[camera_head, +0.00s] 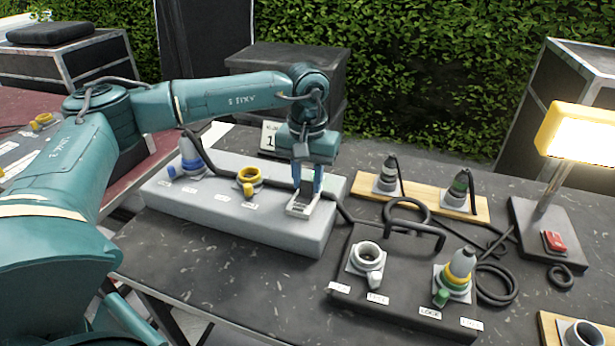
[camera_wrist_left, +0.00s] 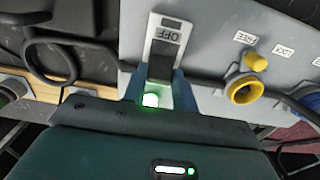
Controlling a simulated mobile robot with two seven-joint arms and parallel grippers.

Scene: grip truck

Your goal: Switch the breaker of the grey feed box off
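The grey feed box (camera_head: 240,232) is a long, light grey box on the dark table. Its breaker (camera_head: 300,208) sits at the box's right end. In the left wrist view the breaker's pale plate (camera_wrist_left: 178,27) has an OFF label beside a dark lever (camera_wrist_left: 161,66). A green lamp (camera_wrist_left: 151,100) glows below the lever. My left gripper (camera_head: 307,185) points down over the breaker. Its blue fingers (camera_wrist_left: 161,88) flank the lever and appear shut on it. The lever is hidden in the head view. My right gripper is in neither view.
A blue plug (camera_head: 190,155) and a yellow socket (camera_head: 249,178) are on the grey box. A black box (camera_head: 375,298) with a white socket and a plug stands in front to the right. A lamp (camera_head: 575,135) stands at the right. Loose cables lie between them.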

